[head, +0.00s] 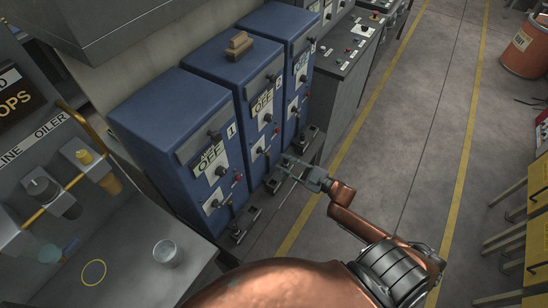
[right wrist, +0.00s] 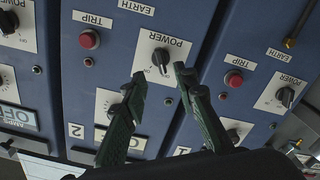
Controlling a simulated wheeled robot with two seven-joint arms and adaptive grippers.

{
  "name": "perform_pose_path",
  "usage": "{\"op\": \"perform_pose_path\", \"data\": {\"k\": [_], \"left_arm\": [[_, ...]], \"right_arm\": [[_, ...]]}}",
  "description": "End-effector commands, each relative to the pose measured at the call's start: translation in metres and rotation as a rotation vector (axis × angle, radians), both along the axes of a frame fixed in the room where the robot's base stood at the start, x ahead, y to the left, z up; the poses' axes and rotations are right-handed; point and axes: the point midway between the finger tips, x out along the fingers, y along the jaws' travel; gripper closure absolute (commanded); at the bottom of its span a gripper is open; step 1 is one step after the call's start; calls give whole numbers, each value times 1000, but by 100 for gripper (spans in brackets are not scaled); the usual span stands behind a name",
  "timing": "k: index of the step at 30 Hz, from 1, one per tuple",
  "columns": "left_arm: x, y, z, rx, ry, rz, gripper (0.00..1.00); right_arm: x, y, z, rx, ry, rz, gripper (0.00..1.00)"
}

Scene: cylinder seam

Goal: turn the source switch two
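The blue cabinet marked 2 (head: 225,65) stands in the middle of a row of three. Its lower white plate reads POWER and carries a dark knob (right wrist: 162,58). In the right wrist view, which shows the cabinets upside down, the knob lies just beyond and between my finger tips. Another knob plate (right wrist: 104,104) of this cabinet is partly hidden behind one finger. My right gripper (head: 284,167) is open and empty before the cabinet fronts, its fingers (right wrist: 163,82) spread apart. They look apart from the knob, but the gap is unclear. My left gripper is not in view.
Cabinet 1 (head: 160,115) and cabinet 3 (head: 284,28) flank it closely. Red TRIP buttons (right wrist: 89,39) sit beside the power plates. A grey bench with a cup (head: 165,253) is at the left.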

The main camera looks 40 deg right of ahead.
Motion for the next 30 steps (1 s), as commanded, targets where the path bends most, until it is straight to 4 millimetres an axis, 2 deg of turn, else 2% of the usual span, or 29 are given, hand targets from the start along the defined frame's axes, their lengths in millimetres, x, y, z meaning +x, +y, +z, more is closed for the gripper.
{"op": "perform_pose_path", "data": {"k": [3,7,26,29,30], "left_arm": [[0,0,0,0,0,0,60],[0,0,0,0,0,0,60],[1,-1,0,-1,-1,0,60],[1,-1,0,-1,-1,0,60],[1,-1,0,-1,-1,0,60]], "right_arm": [[-17,-8,0,-1,0,-1,73],[-26,-11,0,-1,0,-1,73],[-29,-12,0,0,0,-1,73],[-30,-17,-13,2,22,-21,73],[-31,-22,-24,4,43,-40,73]]}}
